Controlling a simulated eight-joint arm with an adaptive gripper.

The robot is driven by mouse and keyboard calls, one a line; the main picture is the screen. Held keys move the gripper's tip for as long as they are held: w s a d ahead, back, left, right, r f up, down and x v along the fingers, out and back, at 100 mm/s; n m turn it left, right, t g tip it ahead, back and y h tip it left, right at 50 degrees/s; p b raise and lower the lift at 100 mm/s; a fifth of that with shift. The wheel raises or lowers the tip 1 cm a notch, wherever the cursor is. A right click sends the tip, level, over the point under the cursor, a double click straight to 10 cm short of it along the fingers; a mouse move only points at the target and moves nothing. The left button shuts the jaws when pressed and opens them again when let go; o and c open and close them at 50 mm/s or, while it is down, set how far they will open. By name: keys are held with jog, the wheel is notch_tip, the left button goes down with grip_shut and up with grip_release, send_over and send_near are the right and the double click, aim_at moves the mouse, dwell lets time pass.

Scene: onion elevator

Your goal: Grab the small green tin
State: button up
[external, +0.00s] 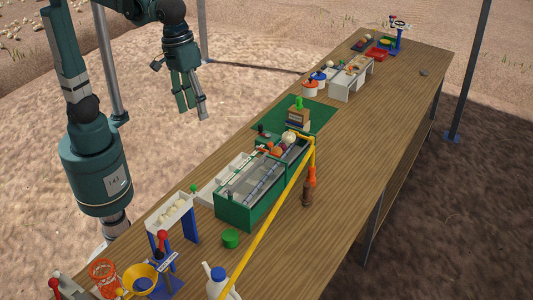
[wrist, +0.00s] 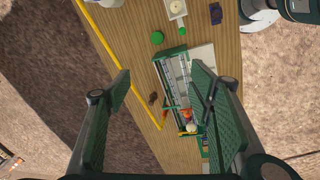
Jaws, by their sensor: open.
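The small green tin (external: 230,239) is a short round green thing on the wooden table, just in front of the near end of the green elevator trough. In the wrist view it is a green disc (wrist: 157,38) near the top, beside the trough's end. My gripper (external: 194,112) hangs in the air beyond the table's left edge, well above and apart from the tin. In the wrist view my gripper (wrist: 165,80) has its two green fingers wide apart with nothing held between them.
The green trough (external: 234,217) stands mid-table with a yellow pipe (external: 265,229) along its right side. A white tray on blue legs (external: 170,212), a yellow funnel (external: 140,279) and a white jug (external: 218,284) stand near the tin. The table's right side is mostly clear.

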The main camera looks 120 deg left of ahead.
jog(key=w+f+n+g+b, duration=0.1)
jog(key=w+f+n+b, duration=0.2)
jog(key=w, duration=0.5)
jog(key=n+g, duration=0.1)
jog(key=n, duration=0.1)
send_over(230, 235)
notch_tip(230, 235, down, 40)
jog(key=shift+w+a+f, duration=0.1)
jog(key=shift+f, duration=0.3)
jog(key=shift+f, duration=1.3)
jog(key=shift+s+f+b, duration=0.2)
jog(key=shift+f+b, duration=0.1)
jog(key=shift+f, duration=2.3)
